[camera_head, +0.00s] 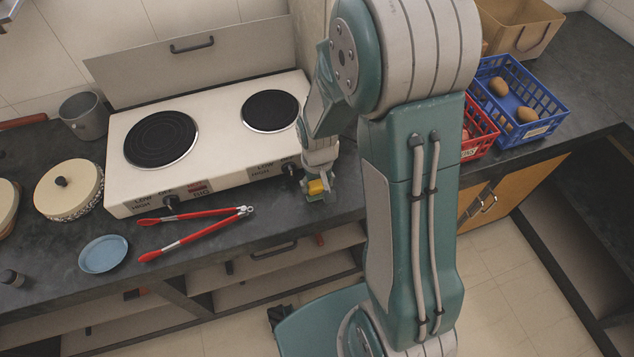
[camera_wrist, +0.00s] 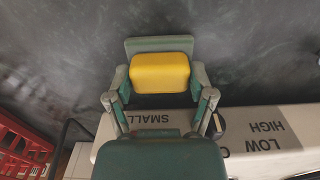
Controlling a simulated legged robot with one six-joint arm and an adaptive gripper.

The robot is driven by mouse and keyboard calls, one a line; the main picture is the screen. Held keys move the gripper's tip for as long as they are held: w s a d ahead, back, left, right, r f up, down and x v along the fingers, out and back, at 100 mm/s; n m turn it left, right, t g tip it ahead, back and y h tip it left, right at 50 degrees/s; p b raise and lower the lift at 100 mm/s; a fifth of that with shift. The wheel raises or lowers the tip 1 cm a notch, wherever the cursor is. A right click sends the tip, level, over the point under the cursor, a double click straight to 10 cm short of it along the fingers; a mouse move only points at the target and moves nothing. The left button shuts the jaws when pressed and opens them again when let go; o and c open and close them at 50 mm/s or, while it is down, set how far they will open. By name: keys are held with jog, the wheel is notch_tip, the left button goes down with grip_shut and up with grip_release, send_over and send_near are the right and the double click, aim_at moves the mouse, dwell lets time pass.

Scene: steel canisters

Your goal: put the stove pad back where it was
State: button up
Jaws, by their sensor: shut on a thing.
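A small yellow rounded block (camera_wrist: 160,72), which looks like the pad, sits between the fingers of my gripper (camera_wrist: 160,88). It also shows as a yellow patch (camera_head: 316,187) in the head view. My gripper (camera_head: 318,191) is shut on it, by the front right corner of the white two-burner stove (camera_head: 220,130), over the dark counter. In the wrist view the stove's front edge (camera_wrist: 265,125), with the SMALL label and a dark knob, lies under and beside the gripper. I cannot tell whether the pad touches the counter.
Red tongs (camera_head: 195,236) and a blue plate (camera_head: 103,254) lie in front of the stove. A lidded pot (camera_head: 70,188) and a grey mug (camera_head: 84,115) stand left. A red basket (camera_head: 479,128) and a blue basket (camera_head: 545,97) stand right. The counter's front edge is close to my gripper.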

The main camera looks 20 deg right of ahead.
aim_at(316, 184)
jog(key=shift+a+f, duration=0.1)
jog(key=o, duration=1)
jog(key=shift+a, duration=0.1)
jog(key=shift+o, duration=0.2)
notch_tip(316, 184, up, 12)
jog(key=s+r+t, duration=0.5)
jog(key=s+r, duration=0.9)
jog(key=r, duration=0.1)
jog(key=shift+s+t, duration=0.15)
jog(key=shift+t, duration=0.15)
